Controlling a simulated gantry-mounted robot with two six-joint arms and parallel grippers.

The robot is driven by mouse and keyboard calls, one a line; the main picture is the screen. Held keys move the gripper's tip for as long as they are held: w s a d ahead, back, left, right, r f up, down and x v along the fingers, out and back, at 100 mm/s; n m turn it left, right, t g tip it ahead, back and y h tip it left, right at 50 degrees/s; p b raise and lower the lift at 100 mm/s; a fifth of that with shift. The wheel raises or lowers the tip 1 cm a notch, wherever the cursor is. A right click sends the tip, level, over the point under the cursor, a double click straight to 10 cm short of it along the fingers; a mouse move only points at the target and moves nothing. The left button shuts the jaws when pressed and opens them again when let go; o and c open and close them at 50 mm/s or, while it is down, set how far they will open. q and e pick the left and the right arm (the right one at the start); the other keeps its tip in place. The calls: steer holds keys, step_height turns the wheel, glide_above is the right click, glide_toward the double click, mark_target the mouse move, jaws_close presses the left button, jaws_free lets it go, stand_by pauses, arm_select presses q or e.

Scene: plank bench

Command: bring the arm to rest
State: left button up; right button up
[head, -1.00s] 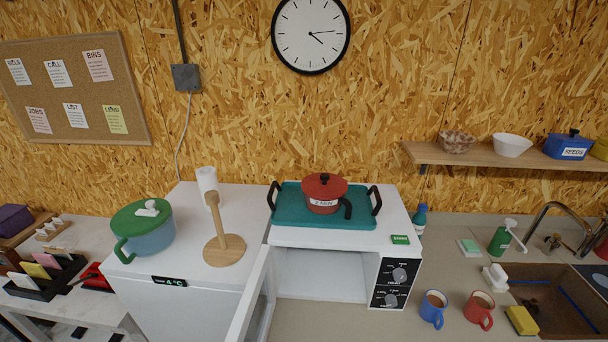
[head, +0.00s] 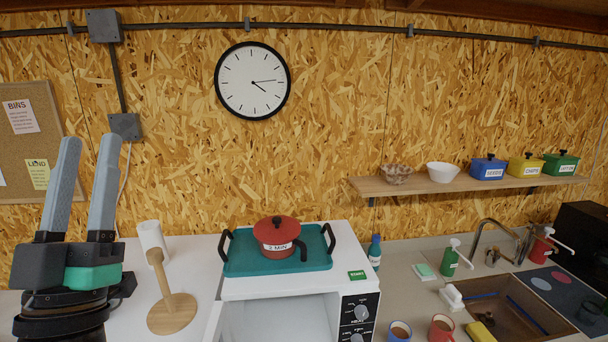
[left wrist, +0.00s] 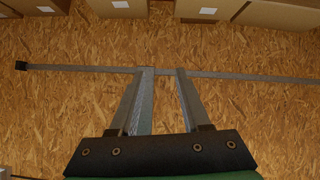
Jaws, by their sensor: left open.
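My left gripper (head: 88,188) is raised at the left of the head view, its two grey fingers pointing up. The fingers are apart with nothing between them. In the left wrist view the same gripper (left wrist: 155,85) shows two separate fingers against the chipboard wall, empty. My right gripper is in neither view.
A white microwave (head: 350,290) with its door open carries a teal tray (head: 240,262) and a red pot (head: 277,233). A wooden paper-towel stand (head: 172,312) is right of my left gripper. A shelf (head: 400,187) holds bowls and boxes. Cardboard boxes (left wrist: 275,14) show high up.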

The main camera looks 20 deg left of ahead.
arm_select(q)
steer(key=s+d+r+m+t+h, duration=0.15)
steer(key=d+m+h, duration=0.35)
steer(key=d+h, duration=0.55)
step_height(320, 180, up, 12)
steer(key=s+d+m+h+p, duration=0.1)
steer(key=d+h+p, duration=0.1)
steer(key=p, duration=1)
steer(key=shift+s+d+r+g, duration=0.2)
steer(key=shift+d+g, duration=0.15)
steer(key=shift+g, duration=0.1)
